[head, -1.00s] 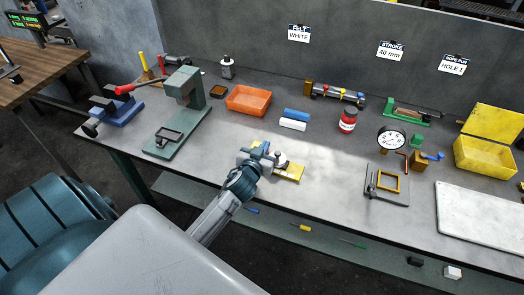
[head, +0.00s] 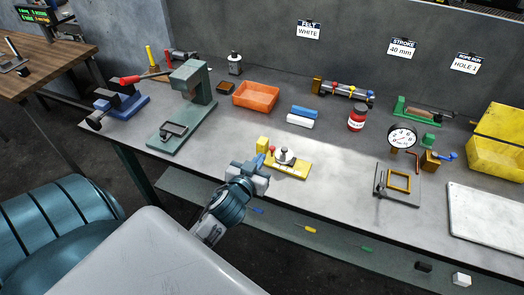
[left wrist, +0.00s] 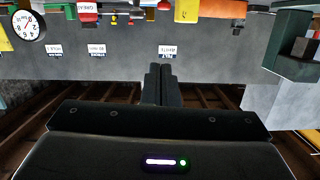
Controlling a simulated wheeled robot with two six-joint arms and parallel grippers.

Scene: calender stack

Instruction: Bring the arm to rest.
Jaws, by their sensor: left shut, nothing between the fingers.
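My left gripper (head: 258,168) is at the front edge of the grey workbench (head: 240,143) in the head view, just left of a yellow fixture (head: 290,167). It is shut and empty. In the left wrist view its dark fingers (left wrist: 157,84) lie together with nothing between them. The yellow fixture bears a grey, knobbed part (head: 285,156) and has a yellow block at its left end. My right gripper does not show in either view.
A green press (head: 190,105) stands left on the bench, an orange tray (head: 255,96) behind. Blue and white rolls (head: 300,121), a red jar (head: 356,119), a dial gauge (head: 402,136) and a square-framed fixture (head: 398,182) stand right of it. A lower shelf (head: 330,240) holds small items.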

